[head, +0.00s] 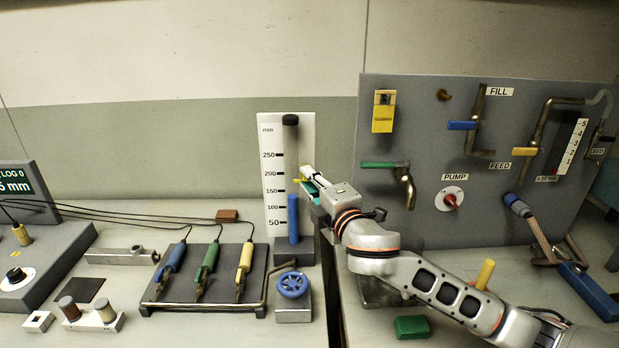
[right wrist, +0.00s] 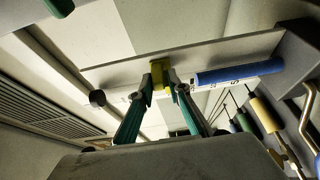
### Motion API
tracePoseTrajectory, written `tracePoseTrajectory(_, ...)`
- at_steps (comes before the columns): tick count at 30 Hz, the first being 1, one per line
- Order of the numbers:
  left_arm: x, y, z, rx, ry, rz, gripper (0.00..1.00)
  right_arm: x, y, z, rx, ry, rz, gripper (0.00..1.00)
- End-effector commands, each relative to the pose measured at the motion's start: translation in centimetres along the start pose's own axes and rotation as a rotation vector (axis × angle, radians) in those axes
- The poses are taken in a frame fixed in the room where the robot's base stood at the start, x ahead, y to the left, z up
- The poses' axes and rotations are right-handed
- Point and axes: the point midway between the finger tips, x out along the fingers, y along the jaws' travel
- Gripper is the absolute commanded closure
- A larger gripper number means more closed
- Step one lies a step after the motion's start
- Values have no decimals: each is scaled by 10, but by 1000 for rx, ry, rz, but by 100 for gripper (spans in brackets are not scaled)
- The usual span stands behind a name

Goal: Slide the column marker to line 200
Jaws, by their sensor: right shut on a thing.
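The yellow column marker (head: 299,181) sits at the rod, between the 150 and 200 labels and nearer 200. My right gripper (head: 309,184) reaches it from the right and is shut on it. In the right wrist view the yellow marker (right wrist: 158,74) is between the two teal-sided fingertips (right wrist: 160,86). The fingers partly hide the marker. My left gripper is not in view.
A blue handwheel (head: 292,285) stands below the column. A rack with blue, green and yellow probes (head: 203,308) is to its left. A grey panel (head: 440,225) with valves, a tap and a pump knob (head: 452,200) rises at the right. A green block (head: 411,327) lies under my right arm.

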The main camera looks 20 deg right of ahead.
Motion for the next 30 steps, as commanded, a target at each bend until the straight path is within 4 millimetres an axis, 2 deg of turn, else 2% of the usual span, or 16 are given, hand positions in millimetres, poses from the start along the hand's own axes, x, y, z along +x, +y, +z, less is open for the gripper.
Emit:
tracePoseTrajectory(1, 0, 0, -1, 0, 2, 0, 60, 0, 1, 0, 2, 1, 1, 80)
tracePoseTrajectory(2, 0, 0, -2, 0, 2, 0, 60, 0, 1, 0, 2, 1, 1, 73)
tracePoseTrajectory(3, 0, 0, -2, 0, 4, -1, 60, 0, 1, 0, 2, 0, 2, 70)
tracePoseTrajectory(12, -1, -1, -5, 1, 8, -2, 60, 0, 1, 0, 1, 0, 1, 70)
tracePoseTrajectory(16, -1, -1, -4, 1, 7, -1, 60, -8, 0, 0, 1, 1, 0, 70)
tracePoseTrajectory(20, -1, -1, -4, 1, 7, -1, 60, -28, 0, 0, 2, 2, 0, 70)
tracePoseTrajectory(30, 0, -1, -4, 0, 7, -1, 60, -95, 0, 0, 1, 1, 0, 70)
